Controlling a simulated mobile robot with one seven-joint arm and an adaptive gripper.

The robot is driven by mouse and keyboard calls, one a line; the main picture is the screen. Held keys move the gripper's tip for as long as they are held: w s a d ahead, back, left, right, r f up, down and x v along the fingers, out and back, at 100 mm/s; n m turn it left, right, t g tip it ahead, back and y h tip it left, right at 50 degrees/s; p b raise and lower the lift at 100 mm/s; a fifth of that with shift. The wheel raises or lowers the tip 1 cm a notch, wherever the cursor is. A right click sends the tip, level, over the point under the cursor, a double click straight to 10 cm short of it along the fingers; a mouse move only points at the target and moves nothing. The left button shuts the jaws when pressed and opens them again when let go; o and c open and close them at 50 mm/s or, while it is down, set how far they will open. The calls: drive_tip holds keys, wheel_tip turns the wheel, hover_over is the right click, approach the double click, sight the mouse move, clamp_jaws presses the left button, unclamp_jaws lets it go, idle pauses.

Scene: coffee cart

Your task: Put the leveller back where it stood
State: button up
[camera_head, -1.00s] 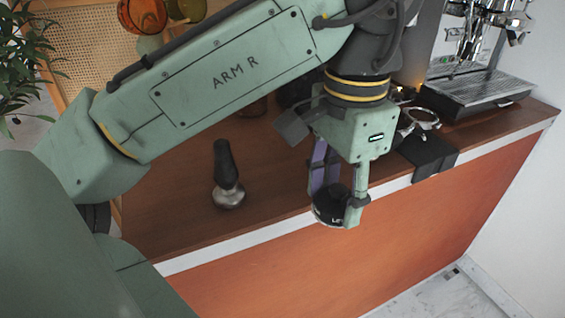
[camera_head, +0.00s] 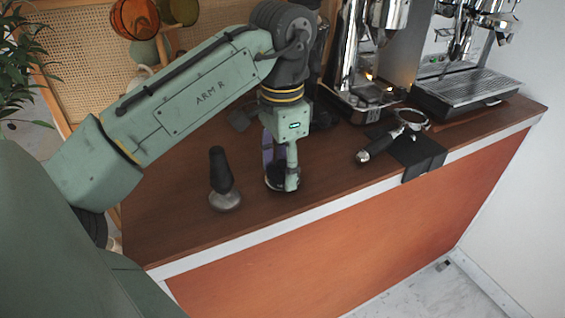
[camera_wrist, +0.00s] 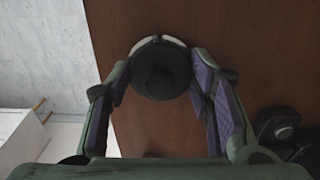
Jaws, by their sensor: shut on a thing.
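My gripper (camera_head: 282,178) is shut on the leveller (camera_head: 283,186), a dark round puck with a pale rim. In the wrist view the leveller (camera_wrist: 160,68) sits between the two purple-padded fingers, its round dark top facing the camera. In the head view it is over the wooden counter near the front edge, partly hidden by the finger. It is low, but I cannot tell whether it touches the wood.
A black-handled tamper (camera_head: 222,180) stands upright just left of my gripper. A portafilter (camera_head: 404,128) lies on a black mat (camera_head: 420,154) to the right. The coffee machine (camera_head: 365,95) and drip tray (camera_head: 468,88) stand behind. Bare counter (camera_head: 325,165) lies between gripper and portafilter.

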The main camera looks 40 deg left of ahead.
sight(282, 163)
drive_tip(key=shift+f, duration=0.15)
drive_tip(key=o, duration=1.3)
wheel_tip(282, 163, up, 11)
drive_tip(key=p, duration=0.9)
drive_tip(key=shift+f+p, duration=0.15)
drive_tip(key=shift+p, duration=0.15)
drive_tip(key=shift+r+b, duration=0.4)
drive_tip(key=shift+r, duration=0.4)
